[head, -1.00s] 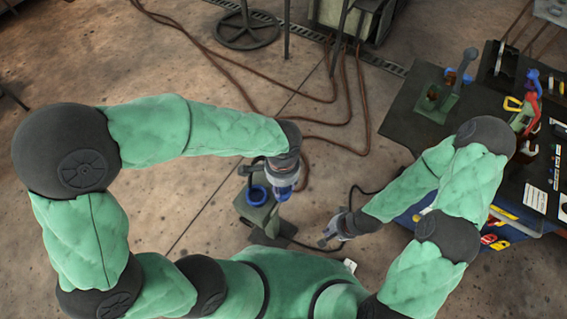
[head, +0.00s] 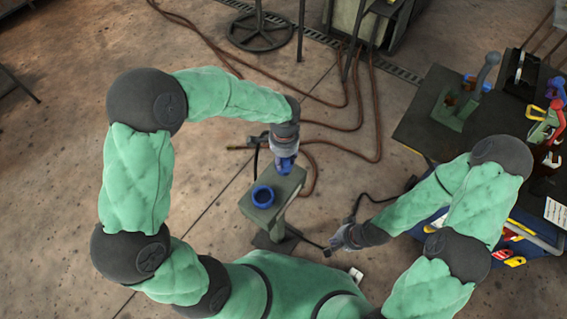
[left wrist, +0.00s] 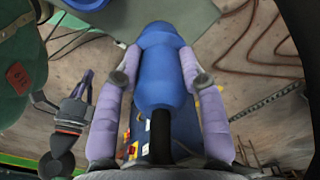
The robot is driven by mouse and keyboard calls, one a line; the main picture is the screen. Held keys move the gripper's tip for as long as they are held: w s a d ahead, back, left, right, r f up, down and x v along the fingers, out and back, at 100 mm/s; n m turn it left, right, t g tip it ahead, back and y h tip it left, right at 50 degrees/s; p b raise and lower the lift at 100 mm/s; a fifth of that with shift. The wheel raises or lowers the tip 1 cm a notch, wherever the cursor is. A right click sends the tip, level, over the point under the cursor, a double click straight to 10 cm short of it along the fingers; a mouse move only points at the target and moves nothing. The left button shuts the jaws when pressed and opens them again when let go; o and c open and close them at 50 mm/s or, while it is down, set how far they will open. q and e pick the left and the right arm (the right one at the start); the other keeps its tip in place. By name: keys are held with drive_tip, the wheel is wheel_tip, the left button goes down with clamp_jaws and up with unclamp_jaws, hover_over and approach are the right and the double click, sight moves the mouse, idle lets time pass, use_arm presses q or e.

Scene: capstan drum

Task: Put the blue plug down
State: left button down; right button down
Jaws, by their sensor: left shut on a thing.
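My left gripper (head: 285,158) is shut on the blue plug (left wrist: 163,70), with lilac fingers on both sides of it. A black cable runs from the plug's near end. In the head view the plug (head: 285,164) shows as a small blue patch under the gripper, at the far side of a grey-green pedestal (head: 288,186). I cannot tell whether the plug touches the pedestal top. A blue ring (head: 263,197) sits on the pedestal, nearer my body than the plug. My right gripper (head: 337,243) is low, right of the pedestal; its fingers are too small to read.
A dark bench (head: 440,110) at the right carries a fixture with a blue ring and grey lever (head: 486,72), and coloured tools. Brown hoses (head: 350,150) lie on the floor behind the pedestal. A handwheel (head: 260,32) stands at the back. Floor left of the pedestal is clear.

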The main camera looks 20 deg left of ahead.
sight(283, 163)
use_arm(q)
drive_tip(key=shift+w+a+f+b, duration=0.1)
drive_tip(key=shift+w+f+b, duration=0.1)
drive_tip(key=shift+f, duration=0.45)
drive_tip(key=shift+w+f+b, duration=0.1)
drive_tip(key=shift+f+b, duration=0.15)
drive_tip(key=shift+f, duration=0.4)
drive_tip(key=shift+w+a+f+b, duration=0.1)
drive_tip(key=shift+w+f+b, duration=0.1)
drive_tip(key=shift+f, duration=0.45)
drive_tip(key=shift+s, duration=0.1)
drive_tip(key=shift+f, duration=0.15)
drive_tip(key=c, duration=0.7)
unclamp_jaws()
drive_tip(key=shift+c, duration=0.2)
wheel_tip(283, 163, up, 11)
drive_tip(key=p, duration=0.3)
drive_tip(key=shift+d, duration=0.1)
drive_tip(key=shift+r+p, duration=0.35)
drive_tip(key=shift+r, duration=0.3)
